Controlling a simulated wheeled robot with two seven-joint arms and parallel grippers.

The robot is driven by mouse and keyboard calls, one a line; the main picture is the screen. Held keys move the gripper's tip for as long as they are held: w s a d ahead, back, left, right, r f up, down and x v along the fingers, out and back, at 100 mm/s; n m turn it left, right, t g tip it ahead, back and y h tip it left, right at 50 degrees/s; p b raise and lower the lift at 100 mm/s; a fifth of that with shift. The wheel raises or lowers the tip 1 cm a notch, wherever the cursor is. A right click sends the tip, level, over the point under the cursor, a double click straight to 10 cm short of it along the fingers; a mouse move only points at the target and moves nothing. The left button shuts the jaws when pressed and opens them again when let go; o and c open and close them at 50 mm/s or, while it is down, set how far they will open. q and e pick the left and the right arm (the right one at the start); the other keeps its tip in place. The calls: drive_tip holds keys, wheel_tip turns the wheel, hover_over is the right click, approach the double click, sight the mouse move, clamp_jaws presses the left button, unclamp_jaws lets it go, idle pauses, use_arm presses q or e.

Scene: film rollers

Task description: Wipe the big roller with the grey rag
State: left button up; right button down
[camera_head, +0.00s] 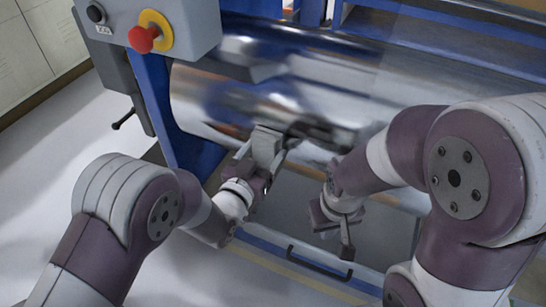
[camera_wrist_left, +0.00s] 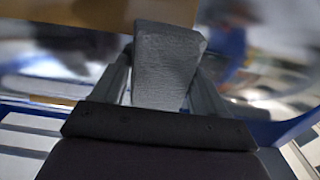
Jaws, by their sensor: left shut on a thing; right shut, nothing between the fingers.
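The big roller (camera_head: 215,100) is a shiny metal cylinder lying across the upper middle of the head view, with blurred reflections on it. My left gripper (camera_head: 267,148) is shut on the grey rag (camera_head: 266,141), at the roller's lower front surface. The rag (camera_wrist_left: 166,66) stands up between the fingers in the left wrist view, with the shiny roller (camera_wrist_left: 75,50) behind it. I cannot tell whether the rag touches the roller. My right gripper (camera_head: 346,240) is shut and empty, below and in front of the roller, apart from it.
A blue machine frame (camera_head: 165,110) holds the roller's left end. A grey control box (camera_head: 150,30) with a red emergency button (camera_head: 143,39) stands at upper left. A black handle (camera_head: 320,264) is on the lower front panel. Pale floor (camera_head: 70,130) lies free at left.

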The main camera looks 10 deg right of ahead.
use_arm(q)
drive_tip(key=shift+w+a+r+b, duration=0.1)
drive_tip(key=shift+w+a, duration=0.75)
drive_tip(key=shift+a, duration=0.3)
drive_tip(key=shift+w+a+b, duration=0.1)
drive_tip(key=shift+w+a, duration=0.75)
drive_tip(key=shift+a, duration=0.25)
drive_tip(key=shift+w+a+r+b, duration=0.1)
drive_tip(key=shift+w+a, duration=0.75)
drive_tip(key=shift+a, duration=0.3)
drive_tip(key=p, duration=0.1)
approach(238, 133)
drive_tip(key=shift+w+d+f, duration=0.2)
drive_tip(key=shift+w+d, duration=0.05)
drive_tip(key=shift+w, duration=0.05)
drive_tip(key=shift+p+v, duration=0.5)
drive_tip(key=shift+v, duration=1)
